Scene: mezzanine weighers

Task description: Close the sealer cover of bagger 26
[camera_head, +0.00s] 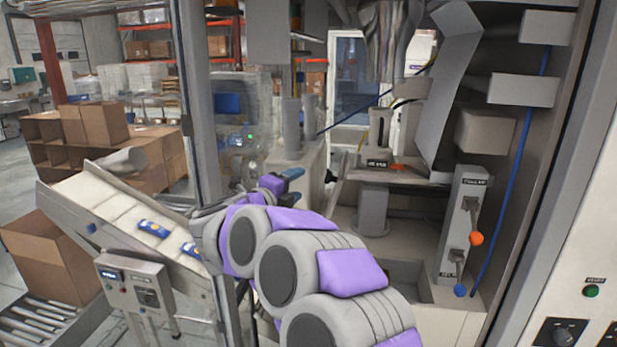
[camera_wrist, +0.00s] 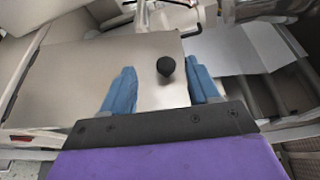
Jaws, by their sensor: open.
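My gripper (camera_head: 291,184) is open, its blue fingers pointing right, in front of the bagger's open bay in the head view. In the wrist view, the fingers of my gripper (camera_wrist: 160,74) are spread, with a black round knob (camera_wrist: 166,66) showing between them. The knob stands on a flat metal plate (camera_wrist: 150,93); I cannot tell whether either finger touches it. In the head view a large grey panel (camera_head: 452,85) stands steeply tilted inside the bay. I cannot tell for certain which of these is the sealer cover. No number 26 is readable.
A post with an orange knob (camera_head: 476,239) and a blue knob (camera_head: 460,290) stands at the bay's right. A sloped conveyor (camera_head: 110,212) with blue packs and a control box (camera_head: 140,285) are at left. A grey upright frame post (camera_head: 190,90) stands near my arm.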

